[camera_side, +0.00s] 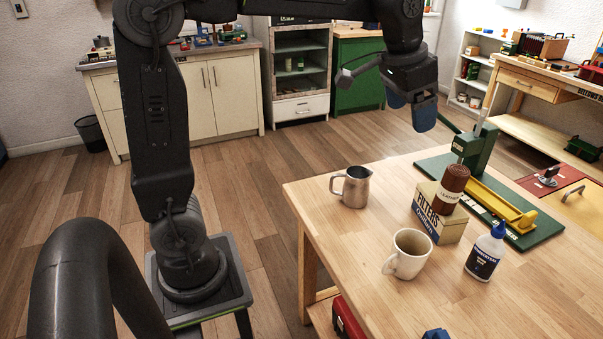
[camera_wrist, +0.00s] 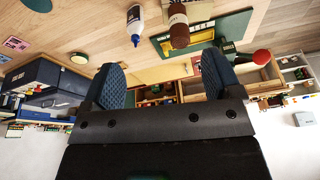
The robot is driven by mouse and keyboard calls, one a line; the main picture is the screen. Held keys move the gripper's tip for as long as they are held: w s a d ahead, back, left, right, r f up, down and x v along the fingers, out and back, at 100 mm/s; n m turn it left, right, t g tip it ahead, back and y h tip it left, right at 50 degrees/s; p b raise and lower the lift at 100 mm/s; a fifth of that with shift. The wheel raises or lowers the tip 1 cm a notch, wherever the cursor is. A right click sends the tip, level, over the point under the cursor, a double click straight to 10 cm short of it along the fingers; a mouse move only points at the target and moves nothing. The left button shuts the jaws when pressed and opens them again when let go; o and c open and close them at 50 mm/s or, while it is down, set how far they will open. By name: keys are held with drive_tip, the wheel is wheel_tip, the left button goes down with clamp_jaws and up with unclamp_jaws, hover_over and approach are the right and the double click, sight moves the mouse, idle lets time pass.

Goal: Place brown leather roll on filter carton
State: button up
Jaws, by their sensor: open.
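The brown leather roll (camera_side: 453,184) stands upright on top of the filter carton (camera_side: 434,218), on the wooden table. The carton is cream with dark blue "FILTERS" lettering. The roll appears to rest on the carton's top near its right part; its base looks in contact.
A metal pitcher (camera_side: 355,187), a cream mug (camera_side: 408,254) and a white glue bottle with blue label (camera_side: 485,252) stand around the carton. A green press with a yellow part (camera_side: 502,205) lies behind it. The table's left front is clear.

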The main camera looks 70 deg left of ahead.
drive_tip(key=s+f+n+t, duration=0.1)
drive_tip(key=s+f, duration=0.3)
drive_tip(key=s, duration=0.6)
drive_tip(key=s+d+f+t, duration=0.1)
drive_tip(key=s+f, duration=0.3)
drive_tip(key=s, duration=0.6)
drive_tip(key=shift+s+n, duration=0.35)
drive_tip(key=shift+n, duration=0.05)
